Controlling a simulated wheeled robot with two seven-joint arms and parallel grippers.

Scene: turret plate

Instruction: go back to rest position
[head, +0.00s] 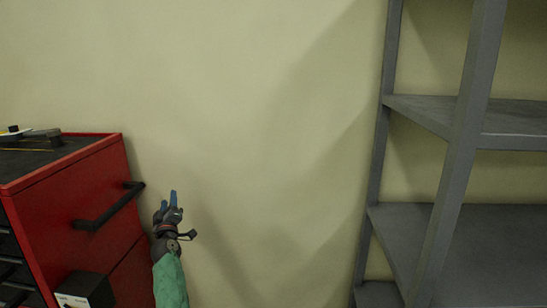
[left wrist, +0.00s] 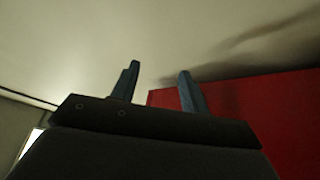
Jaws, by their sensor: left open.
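My left gripper (head: 173,198) is raised in front of the pale wall in the head view, just right of the red cabinet's handle. Its blue fingers point up. In the left wrist view its two fingers (left wrist: 158,85) stand apart with nothing between them, so it is open and empty. My left forearm has a green sleeve and comes up from the bottom edge. My right gripper is in neither view.
A red tool cabinet (head: 85,190) with a black side handle (head: 108,208) stands at the left; dark items lie on its top. A grey metal shelf unit (head: 460,150) stands at the right, its visible shelves bare. Bare wall (head: 260,120) lies between them.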

